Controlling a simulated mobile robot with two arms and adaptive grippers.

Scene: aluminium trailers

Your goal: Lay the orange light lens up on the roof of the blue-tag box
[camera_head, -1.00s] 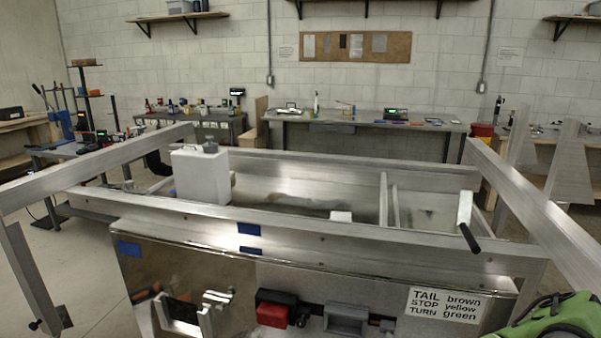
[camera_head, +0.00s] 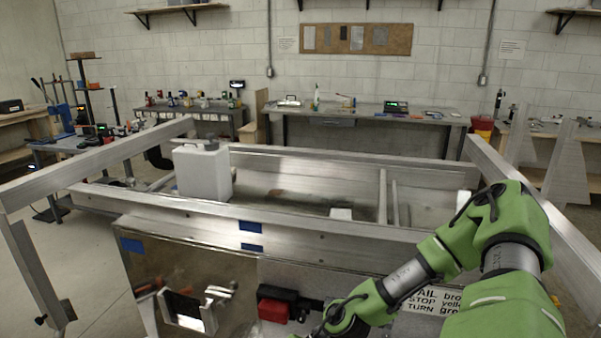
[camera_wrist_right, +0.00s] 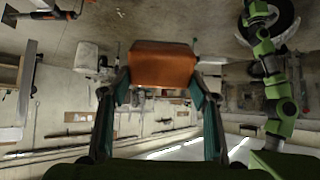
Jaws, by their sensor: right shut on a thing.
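My right arm comes in from the right in the head view, its dark wrist end (camera_head: 345,316) low in front of the trailer. The right wrist view shows the right gripper (camera_wrist_right: 160,92) shut on the orange light lens (camera_wrist_right: 163,64), a block-like orange piece between its fingertips. The lens does not show in the head view. A polished metal box front (camera_head: 175,258) with a blue tag (camera_head: 131,245) at its upper left faces me; I cannot tell for sure that it is the blue-tag box. My left gripper is not in view.
The trailer's front rail (camera_head: 330,227) runs above the box fronts, with blue tape on it. A white container (camera_head: 203,175) stands behind the rail. A red light (camera_head: 274,310) and a partly hidden TAIL/STOP/TURN label (camera_head: 440,298) are on the front. Workbenches line the back wall.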

